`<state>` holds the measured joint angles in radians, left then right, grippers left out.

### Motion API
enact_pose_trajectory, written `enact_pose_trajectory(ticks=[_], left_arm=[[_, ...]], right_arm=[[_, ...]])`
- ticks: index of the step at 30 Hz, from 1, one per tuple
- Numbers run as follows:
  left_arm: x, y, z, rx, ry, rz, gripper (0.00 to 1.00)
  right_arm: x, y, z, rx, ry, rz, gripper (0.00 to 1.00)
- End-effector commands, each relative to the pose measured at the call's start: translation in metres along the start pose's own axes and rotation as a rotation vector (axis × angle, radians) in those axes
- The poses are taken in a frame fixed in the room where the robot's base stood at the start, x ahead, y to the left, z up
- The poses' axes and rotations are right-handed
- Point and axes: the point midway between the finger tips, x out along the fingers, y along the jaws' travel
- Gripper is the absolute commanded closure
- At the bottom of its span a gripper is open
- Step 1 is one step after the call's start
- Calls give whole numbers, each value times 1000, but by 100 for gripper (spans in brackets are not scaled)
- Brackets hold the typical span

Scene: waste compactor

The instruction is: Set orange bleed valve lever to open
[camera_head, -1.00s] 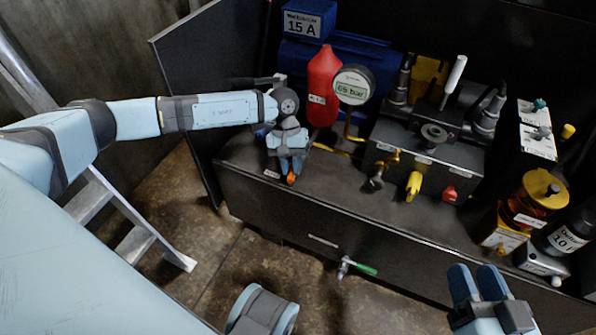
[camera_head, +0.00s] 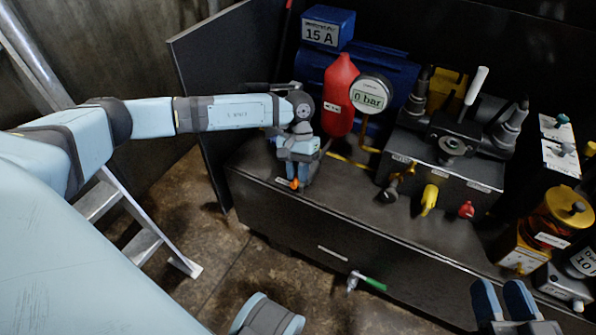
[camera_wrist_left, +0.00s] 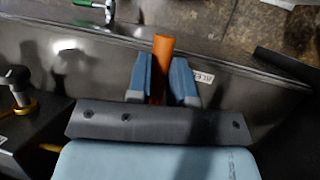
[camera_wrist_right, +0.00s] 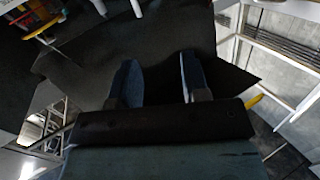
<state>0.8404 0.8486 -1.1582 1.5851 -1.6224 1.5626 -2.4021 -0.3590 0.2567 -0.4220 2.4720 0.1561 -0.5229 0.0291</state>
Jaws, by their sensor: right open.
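The orange bleed valve lever (camera_head: 294,184) shows as a small tip just below my left gripper (camera_head: 298,175), at the left end of the dark cabinet top. In the left wrist view the orange lever (camera_wrist_left: 163,48) stands between the two blue fingers, which look closed against its sides. The lever's base is hidden behind the gripper. A label beside it is partly covered. The round pressure gauge (camera_head: 370,94) reads 0 bar. My right gripper (camera_head: 501,292) is open and empty at the lower right, in front of the cabinet; its spread fingers also show in the right wrist view (camera_wrist_right: 157,82).
A red bottle (camera_head: 340,95) stands just right of my left gripper. A valve block with a yellow lever (camera_head: 429,199) and a red knob (camera_head: 466,209) is further right. A green-handled tap (camera_head: 373,283) sticks out of the cabinet front. A ladder (camera_head: 135,225) stands at left.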

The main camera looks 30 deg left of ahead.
Motion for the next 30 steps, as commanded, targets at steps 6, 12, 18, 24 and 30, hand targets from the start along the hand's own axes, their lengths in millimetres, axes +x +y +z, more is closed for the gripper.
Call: enact_pose_trajectory(ticks=[6,12,18,24,30], left_arm=[[0,0,0,-1,1,0,55],[-2,0,0,-1,1,1,55],[-25,5,10,0,3,1,55],[-70,15,28,0,3,1,55],[-115,25,47,1,4,1,55]], right_arm=[[0,0,0,1,-1,0,57],[0,0,-1,1,-1,-1,57],[0,-2,-7,29,-16,-7,57],[-5,-11,-6,123,-58,0,57],[-7,-12,-29,120,29,15,57]])
